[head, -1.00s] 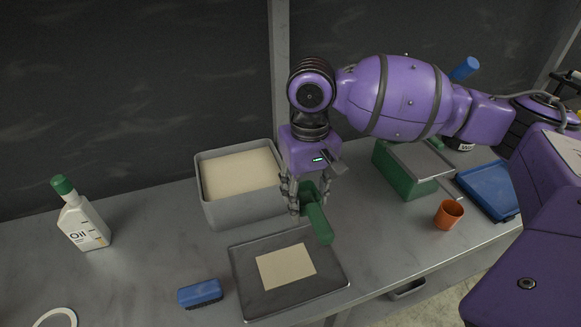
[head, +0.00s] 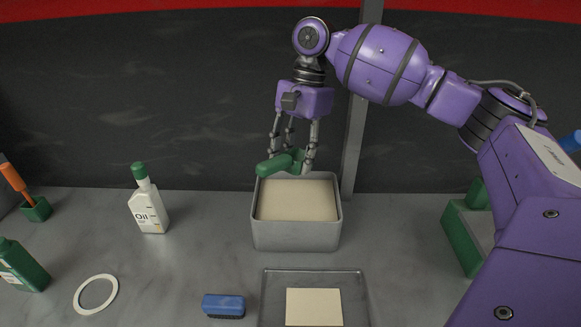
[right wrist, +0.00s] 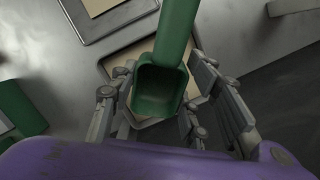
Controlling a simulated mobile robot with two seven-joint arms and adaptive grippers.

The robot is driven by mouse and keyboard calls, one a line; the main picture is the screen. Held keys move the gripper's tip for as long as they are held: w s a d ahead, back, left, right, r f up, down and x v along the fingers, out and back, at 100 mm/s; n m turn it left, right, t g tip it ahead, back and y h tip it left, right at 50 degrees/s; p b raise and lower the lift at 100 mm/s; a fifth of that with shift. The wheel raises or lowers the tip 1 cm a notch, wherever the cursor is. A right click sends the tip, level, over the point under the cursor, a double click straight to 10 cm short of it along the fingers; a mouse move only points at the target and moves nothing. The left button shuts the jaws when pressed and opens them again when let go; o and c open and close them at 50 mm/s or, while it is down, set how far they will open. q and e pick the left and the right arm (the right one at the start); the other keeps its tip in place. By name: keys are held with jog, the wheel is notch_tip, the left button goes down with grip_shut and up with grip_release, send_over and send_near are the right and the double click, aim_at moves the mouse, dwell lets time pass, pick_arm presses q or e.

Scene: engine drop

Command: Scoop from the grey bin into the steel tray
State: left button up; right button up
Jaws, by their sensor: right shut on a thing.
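The grey bin (head: 297,236) stands on the bench, filled with pale material (head: 297,200). The steel tray (head: 355,288) lies in front of it with a pale square (head: 314,306) on its floor. My right gripper (head: 292,153) is shut on a green scoop (head: 276,166) and holds it above the bin's back part. In the right wrist view the scoop's cup (right wrist: 158,88) shows bare green inside, with pale material behind it. The tray (right wrist: 130,15) is at the top left there. My left gripper is not in view.
A white oil bottle (head: 148,207) stands left of the bin. A blue brush-like block (head: 223,306) lies left of the tray, with a white ring (head: 96,294) farther left. A green box (head: 462,235) is at right. A dark wall rises behind the bench.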

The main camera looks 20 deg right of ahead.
jog(key=shift+a+m, duration=0.15)
jog(key=shift+m, duration=0.15)
jog(key=shift+y, duration=0.4)
jog(key=shift+x, duration=0.8)
notch_tip(320, 180, down, 3)
jog(key=shift+w+r, duration=0.1)
jog(key=shift+r, duration=0.05)
notch_tip(320, 180, down, 8)
jog(key=shift+f+b, duration=0.25)
jog(key=shift+b, duration=0.1)
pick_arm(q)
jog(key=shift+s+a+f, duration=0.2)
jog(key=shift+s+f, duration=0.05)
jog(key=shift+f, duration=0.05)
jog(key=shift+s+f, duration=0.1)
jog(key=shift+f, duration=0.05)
pick_arm(e)
jog(key=shift+f, duration=0.1)
